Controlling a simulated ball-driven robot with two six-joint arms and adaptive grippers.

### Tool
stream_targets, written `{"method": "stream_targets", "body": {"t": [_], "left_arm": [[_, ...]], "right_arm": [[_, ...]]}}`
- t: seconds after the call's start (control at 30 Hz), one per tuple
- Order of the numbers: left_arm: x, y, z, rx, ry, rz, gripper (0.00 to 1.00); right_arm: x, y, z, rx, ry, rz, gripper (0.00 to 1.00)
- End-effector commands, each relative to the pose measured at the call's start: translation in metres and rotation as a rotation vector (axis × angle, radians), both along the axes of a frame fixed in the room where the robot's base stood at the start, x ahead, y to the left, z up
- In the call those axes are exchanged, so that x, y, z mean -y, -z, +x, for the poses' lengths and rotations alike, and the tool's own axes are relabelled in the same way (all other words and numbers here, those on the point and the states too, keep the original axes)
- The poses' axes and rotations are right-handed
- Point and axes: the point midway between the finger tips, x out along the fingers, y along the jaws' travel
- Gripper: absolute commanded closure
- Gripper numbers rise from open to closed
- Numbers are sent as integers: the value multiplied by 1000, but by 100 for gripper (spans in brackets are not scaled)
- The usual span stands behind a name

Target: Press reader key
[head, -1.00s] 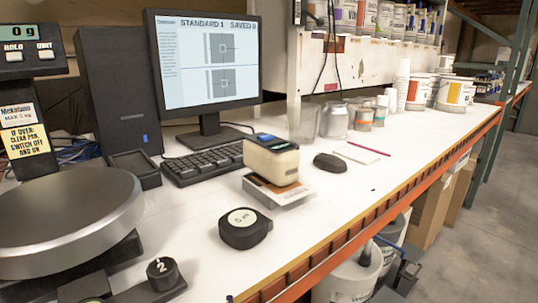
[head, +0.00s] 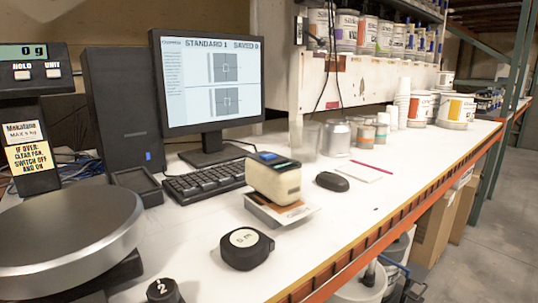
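The reader (head: 273,184) is a cream block with a dark top and a small lit blue screen. It stands on a pale sample card (head: 262,209) with an orange-brown patch, in the middle of the white bench in the head view. Its individual keys are too small to make out. The monitor (head: 208,80) behind it reads "STANDARD 1" and "SAVED 0", with two grey squares below. Neither of my grippers shows in this view.
The keyboard (head: 205,180) is left of the reader and a black mouse (head: 332,181) is right of it. A black tape measure (head: 246,249) lies in front. The scale (head: 62,235) fills the left. Cups and cans (head: 337,138) stand behind. The bench's right front is bare.

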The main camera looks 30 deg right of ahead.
Motion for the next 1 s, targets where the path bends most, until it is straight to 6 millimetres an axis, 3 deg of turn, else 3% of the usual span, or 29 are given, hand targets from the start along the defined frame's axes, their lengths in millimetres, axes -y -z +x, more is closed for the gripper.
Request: {"method": "stream_targets", "body": {"t": [0.07,0.4,1.0], "left_arm": [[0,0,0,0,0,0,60],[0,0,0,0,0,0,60],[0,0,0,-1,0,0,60]], "right_arm": [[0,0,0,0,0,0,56],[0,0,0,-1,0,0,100],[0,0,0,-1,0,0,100]]}}
